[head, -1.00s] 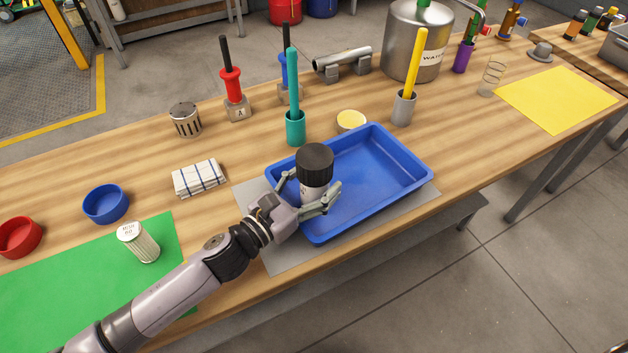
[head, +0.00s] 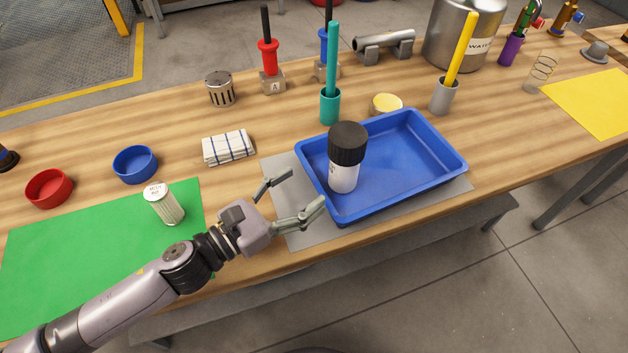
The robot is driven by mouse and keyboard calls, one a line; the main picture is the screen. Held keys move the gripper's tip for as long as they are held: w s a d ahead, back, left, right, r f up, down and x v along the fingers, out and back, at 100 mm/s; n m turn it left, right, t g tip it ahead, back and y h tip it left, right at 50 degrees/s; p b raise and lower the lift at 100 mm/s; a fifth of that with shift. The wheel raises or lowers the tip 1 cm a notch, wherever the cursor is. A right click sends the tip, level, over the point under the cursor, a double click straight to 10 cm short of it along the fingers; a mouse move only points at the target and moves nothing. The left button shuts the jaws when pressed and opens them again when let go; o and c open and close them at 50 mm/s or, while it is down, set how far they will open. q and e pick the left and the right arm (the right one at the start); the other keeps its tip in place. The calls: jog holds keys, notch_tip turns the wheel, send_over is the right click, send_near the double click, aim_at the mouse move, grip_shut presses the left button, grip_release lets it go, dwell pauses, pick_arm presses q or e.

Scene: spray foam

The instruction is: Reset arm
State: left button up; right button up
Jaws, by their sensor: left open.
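My left gripper (head: 294,195) is open and empty. It is over the grey mat (head: 292,238), just left of the blue tray (head: 452,163). A white bottle with a black cap (head: 345,178) stands upright inside the tray, near its left end, apart from the fingers. My right gripper is not in the head view.
A green mat (head: 60,260) with a white ribbed can (head: 164,204) on it lies at left. A folded cloth (head: 228,147), a blue bowl (head: 135,164) and a red bowl (head: 49,188) are behind. A teal holder (head: 330,105) stands behind the tray.

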pick_arm(q)
jog(key=shift+s+a, duration=0.2)
dwell(0.4)
